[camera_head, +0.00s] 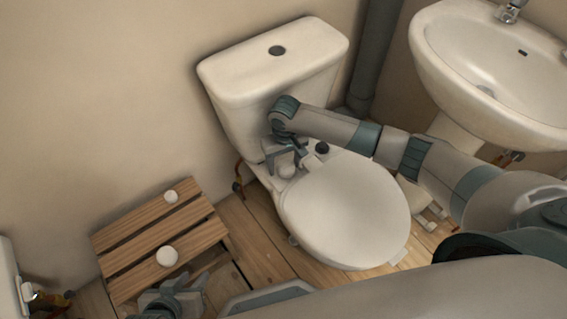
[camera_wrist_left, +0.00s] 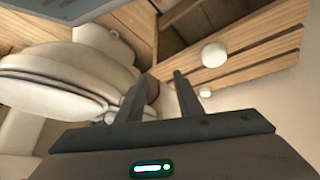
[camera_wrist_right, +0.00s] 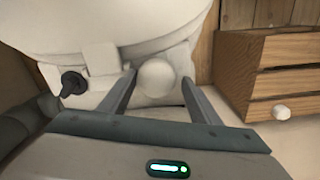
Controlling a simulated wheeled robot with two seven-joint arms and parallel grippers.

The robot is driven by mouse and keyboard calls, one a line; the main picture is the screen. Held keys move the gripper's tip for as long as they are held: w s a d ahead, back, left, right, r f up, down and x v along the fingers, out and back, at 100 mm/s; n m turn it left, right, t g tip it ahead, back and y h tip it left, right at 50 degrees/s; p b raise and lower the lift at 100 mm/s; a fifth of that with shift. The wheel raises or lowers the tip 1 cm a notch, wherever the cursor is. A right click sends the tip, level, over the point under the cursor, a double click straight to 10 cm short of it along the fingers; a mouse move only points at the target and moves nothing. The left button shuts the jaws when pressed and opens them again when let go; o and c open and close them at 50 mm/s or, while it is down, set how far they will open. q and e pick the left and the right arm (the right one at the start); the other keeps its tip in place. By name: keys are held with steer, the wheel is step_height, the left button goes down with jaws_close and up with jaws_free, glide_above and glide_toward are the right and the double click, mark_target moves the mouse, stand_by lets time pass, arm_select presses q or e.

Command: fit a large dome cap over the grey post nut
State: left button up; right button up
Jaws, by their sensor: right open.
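A white dome cap (camera_head: 286,168) sits on the left of the toilet's rear deck, and also shows in the right wrist view (camera_wrist_right: 156,78). My right gripper (camera_head: 285,152) is open there, with its fingers on either side of the dome and gaps beside it. No grey nut shows; whatever is under the dome is hidden. A dark post nut (camera_wrist_right: 73,83) stands uncovered on the deck's other side. A larger white cap (camera_head: 167,257) and a smaller one (camera_head: 171,196) lie on the slatted wooden stool. My left gripper (camera_wrist_left: 160,85) is open and empty, near the stool.
The toilet lid (camera_head: 345,210) is down, just in front of the posts. The cistern (camera_head: 275,75) rises close behind my right gripper. A washbasin (camera_head: 490,75) and a dark pipe (camera_head: 378,50) are at the right. Wooden floor (camera_head: 255,250) is free between the stool (camera_head: 150,235) and toilet.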

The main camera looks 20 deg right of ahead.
arm_select(q)
steer(key=shift+f, duration=0.2)
arm_select(e)
steer(key=shift+s+d+f, duration=0.25)
steer(key=shift+d+f, duration=0.35)
steer(key=shift+f, duration=0.05)
steer(key=shift+r, duration=0.45)
arm_select(q)
steer(key=a+g+p, duration=0.1)
steer(key=s+a+y, duration=0.1)
steer(key=s+a+f+g+p, duration=0.1)
steer(key=a, duration=0.1)
steer(key=shift+s+g+y+p, duration=0.25)
steer(key=shift+g+y+p, duration=0.05)
steer(key=shift+y, duration=0.1)
arm_select(e)
step_height(320, 180, up, 12)
steer(key=a, duration=0.1)
steer(key=shift+w+r, duration=0.2)
arm_select(q)
steer(key=shift+s+a, duration=0.1)
steer(key=shift+s, duration=0.05)
arm_select(e)
steer(key=shift+a, duration=0.1)
steer(key=shift+s, duration=0.1)
